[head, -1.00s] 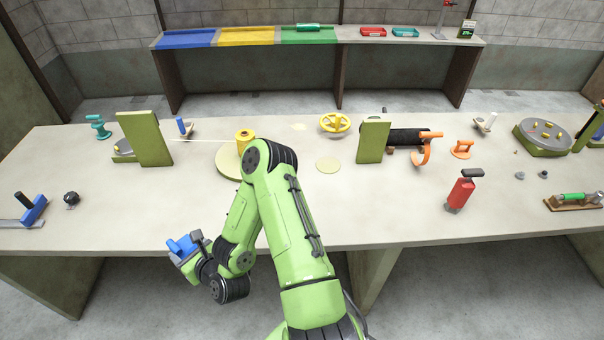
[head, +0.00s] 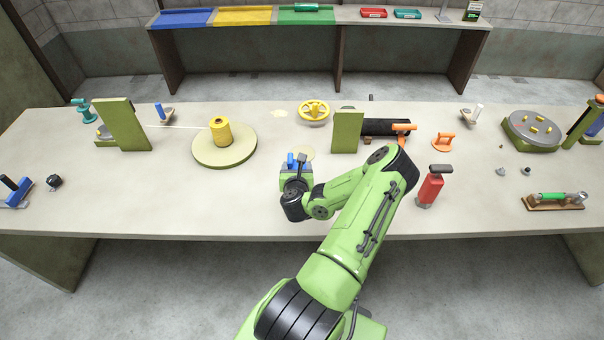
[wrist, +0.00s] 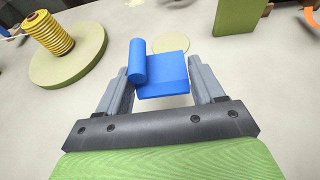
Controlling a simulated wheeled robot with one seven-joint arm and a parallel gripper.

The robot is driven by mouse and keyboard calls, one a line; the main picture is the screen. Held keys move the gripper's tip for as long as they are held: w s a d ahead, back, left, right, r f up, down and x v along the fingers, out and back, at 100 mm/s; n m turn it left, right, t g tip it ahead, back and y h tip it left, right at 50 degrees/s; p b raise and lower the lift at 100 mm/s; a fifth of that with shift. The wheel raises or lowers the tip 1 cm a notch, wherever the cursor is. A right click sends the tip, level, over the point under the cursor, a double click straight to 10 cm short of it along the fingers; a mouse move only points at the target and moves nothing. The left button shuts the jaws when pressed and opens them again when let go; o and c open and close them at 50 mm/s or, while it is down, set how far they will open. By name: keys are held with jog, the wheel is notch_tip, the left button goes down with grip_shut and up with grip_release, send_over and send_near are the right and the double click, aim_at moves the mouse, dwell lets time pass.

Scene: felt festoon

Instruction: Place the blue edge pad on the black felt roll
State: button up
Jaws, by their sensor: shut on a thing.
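The blue edge pad (wrist: 165,72), a flat block with a rounded bar along its left side, is held between the two grey fingers of my gripper (wrist: 163,88) in the wrist view. In the head view my gripper (head: 296,172) is over the middle of the table with the pad (head: 291,162) partly hidden by my wrist. The black felt roll (head: 386,127) lies at the back, right of the gripper and apart from it. Its left end is behind a green upright panel (head: 347,132), and an orange piece (head: 403,131) stands at its right end.
A yellow spool (head: 220,131) stands on a round disc (head: 238,155) to the left, with a thread running left. A yellow handwheel (head: 314,110) is behind the gripper. A red extinguisher (head: 431,188) and an orange clamp (head: 444,142) stand at the right.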

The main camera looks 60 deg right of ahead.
notch_tip(320, 180, down, 10)
jog(key=b, duration=1)
jog(key=shift+f, duration=0.2)
jog(key=shift+r, duration=0.2)
jog(key=shift+f, duration=0.2)
jog(key=o, duration=1)
jog(key=shift+r, duration=0.15)
